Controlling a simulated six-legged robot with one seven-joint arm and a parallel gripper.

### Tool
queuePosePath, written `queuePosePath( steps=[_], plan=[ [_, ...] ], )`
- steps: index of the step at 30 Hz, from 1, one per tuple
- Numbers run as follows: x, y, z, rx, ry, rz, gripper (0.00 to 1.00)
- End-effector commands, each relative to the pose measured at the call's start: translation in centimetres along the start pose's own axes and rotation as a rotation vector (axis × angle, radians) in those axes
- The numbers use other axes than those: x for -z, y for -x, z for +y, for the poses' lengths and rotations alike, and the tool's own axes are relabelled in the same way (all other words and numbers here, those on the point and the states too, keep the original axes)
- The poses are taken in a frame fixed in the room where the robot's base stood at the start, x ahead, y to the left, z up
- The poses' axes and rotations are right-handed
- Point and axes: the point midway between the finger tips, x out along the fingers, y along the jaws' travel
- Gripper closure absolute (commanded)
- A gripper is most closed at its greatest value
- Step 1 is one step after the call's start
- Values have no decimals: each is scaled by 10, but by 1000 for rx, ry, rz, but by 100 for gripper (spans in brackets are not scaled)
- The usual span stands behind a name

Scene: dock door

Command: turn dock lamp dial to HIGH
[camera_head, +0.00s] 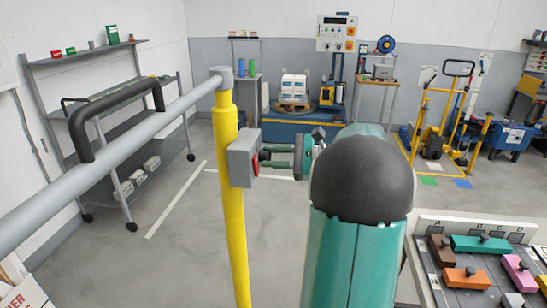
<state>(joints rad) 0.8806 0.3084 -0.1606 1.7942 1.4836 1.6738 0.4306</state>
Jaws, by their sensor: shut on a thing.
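A grey box (241,160) is fixed to the yellow post (229,200). A small red dial (256,166) shows on the box's right face. My gripper (264,158) reaches in from the right, and its fingers are shut on the red dial. The fingers and the view angle hide much of the dial, so its markings, pointer and HIGH position cannot be read. No lamp can be picked out for certain.
A grey rail (150,128) with a black handle (82,130) runs left from the post's top. A panel with coloured blocks (467,278) stands at the lower right. A shelf cart (135,150) is at the left. The floor behind the post is mostly clear.

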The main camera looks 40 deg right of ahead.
Motion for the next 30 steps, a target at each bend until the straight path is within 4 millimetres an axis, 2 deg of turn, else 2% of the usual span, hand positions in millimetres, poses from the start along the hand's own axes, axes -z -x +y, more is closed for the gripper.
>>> queuePosePath(
  steps=[12,27,28,30],
  plan=[
    [-1,1,-4,-2,-175,-9,95],
    [-1,1,-4,-2,-193,-10,95],
    [-1,1,-4,-1,-193,-10,67],
    [-1,1,-3,-2,-194,-10,53]
  ],
)
